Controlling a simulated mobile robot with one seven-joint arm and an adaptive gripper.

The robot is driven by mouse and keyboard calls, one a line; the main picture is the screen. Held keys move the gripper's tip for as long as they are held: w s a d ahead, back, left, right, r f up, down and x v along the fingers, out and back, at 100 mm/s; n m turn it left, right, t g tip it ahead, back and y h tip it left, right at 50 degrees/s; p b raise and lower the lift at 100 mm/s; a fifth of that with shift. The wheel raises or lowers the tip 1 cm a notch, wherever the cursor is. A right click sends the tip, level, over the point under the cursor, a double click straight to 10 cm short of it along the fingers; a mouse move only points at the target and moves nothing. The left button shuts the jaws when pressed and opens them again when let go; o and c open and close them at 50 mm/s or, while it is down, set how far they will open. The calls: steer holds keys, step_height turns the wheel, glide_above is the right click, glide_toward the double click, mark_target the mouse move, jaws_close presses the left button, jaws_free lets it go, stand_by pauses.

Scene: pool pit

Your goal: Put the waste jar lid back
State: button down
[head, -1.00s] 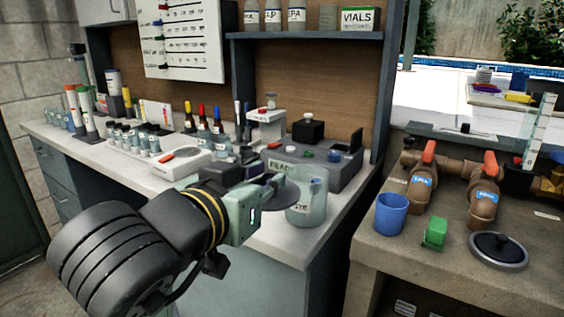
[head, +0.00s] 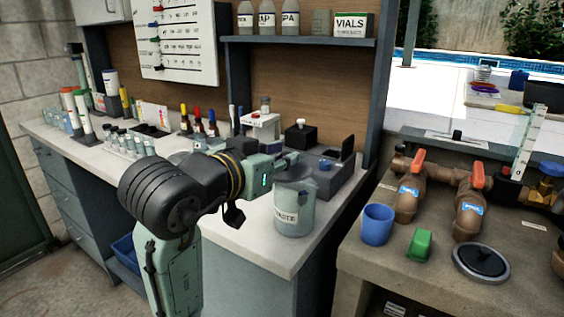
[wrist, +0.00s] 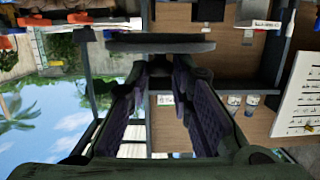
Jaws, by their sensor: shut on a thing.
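The waste jar (head: 293,212) is a translucent grey-green pot with a label, upright near the front right corner of the lab bench. My gripper (head: 288,161) is at the jar's mouth in the head view. In the wrist view my gripper (wrist: 168,68) has its two fingers closed in on the dark, flat lid (wrist: 160,46), which shows edge-on across the fingertips. In the head view the lid is hard to separate from my gripper and the jar's rim. I cannot tell whether it touches the rim.
A grey instrument (head: 330,180) stands right behind the jar. Bottles and tubes line the bench to the left. On the concrete ledge at right are a blue cup (head: 377,225), a green block (head: 420,245), a round dark cover (head: 482,262) and brown pipes (head: 468,212).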

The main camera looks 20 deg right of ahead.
mark_target(282, 171)
steer(key=w, duration=0.1)
steer(key=w+d, duration=0.1)
steer(key=w, duration=0.1)
steer(key=shift+w+d+f+p, duration=0.15)
steer(key=shift+w+d+p, duration=0.15)
steer(key=shift+w+d, duration=0.1)
steer(key=shift+w+f, duration=0.1)
steer(key=shift+f, duration=0.05)
step_height(282, 171, down, 3)
steer(key=shift+f+p, duration=0.15)
steer(key=shift+p, duration=0.15)
steer(key=shift+f+b, duration=0.35)
steer(key=shift+f, duration=0.2)
steer(key=c, duration=1.4)
jaws_free()
steer(key=shift+c, duration=0.2)
